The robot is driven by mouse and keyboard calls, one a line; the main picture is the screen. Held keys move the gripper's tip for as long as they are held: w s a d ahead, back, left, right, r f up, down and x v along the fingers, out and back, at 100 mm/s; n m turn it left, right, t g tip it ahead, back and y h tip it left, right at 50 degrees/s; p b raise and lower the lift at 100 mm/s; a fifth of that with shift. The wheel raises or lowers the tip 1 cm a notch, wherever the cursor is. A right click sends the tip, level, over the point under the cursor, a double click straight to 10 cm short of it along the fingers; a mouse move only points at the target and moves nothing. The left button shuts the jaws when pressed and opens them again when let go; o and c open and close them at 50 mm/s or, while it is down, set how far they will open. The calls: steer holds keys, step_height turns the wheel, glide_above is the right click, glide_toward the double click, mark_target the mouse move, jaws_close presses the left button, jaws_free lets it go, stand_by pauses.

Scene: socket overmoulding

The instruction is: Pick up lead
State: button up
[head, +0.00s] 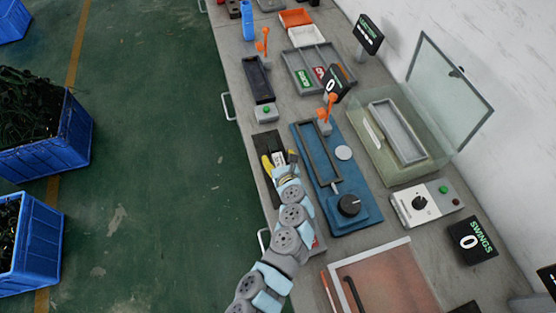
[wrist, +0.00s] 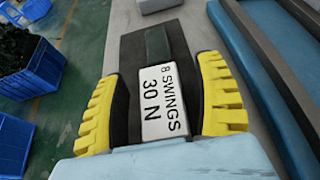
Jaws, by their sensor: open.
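My gripper (head: 279,162) is open over a dark tray (head: 266,138) on the bench. In the wrist view, its two yellow ribbed fingers (wrist: 158,72) stand left and right of a white label (wrist: 163,103) reading "8 SWINGS 30 N". The label lies on the dark tray, which also shows in the wrist view (wrist: 130,55). A dark green strip (wrist: 157,42) lies beyond the label, near the tray's far end. Nothing is clearly gripped. I cannot make out a lead for certain; the dark strip may be part of one.
A blue fixture (head: 364,213) with a black knob stands close on the right. A clear-lidded box (head: 437,158) and a control box (head: 426,202) are further right. A narrow black tray (head: 257,80) lies beyond. Blue crates (head: 50,155) stand on the green floor at left.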

jaws_close()
stand_by(0.3)
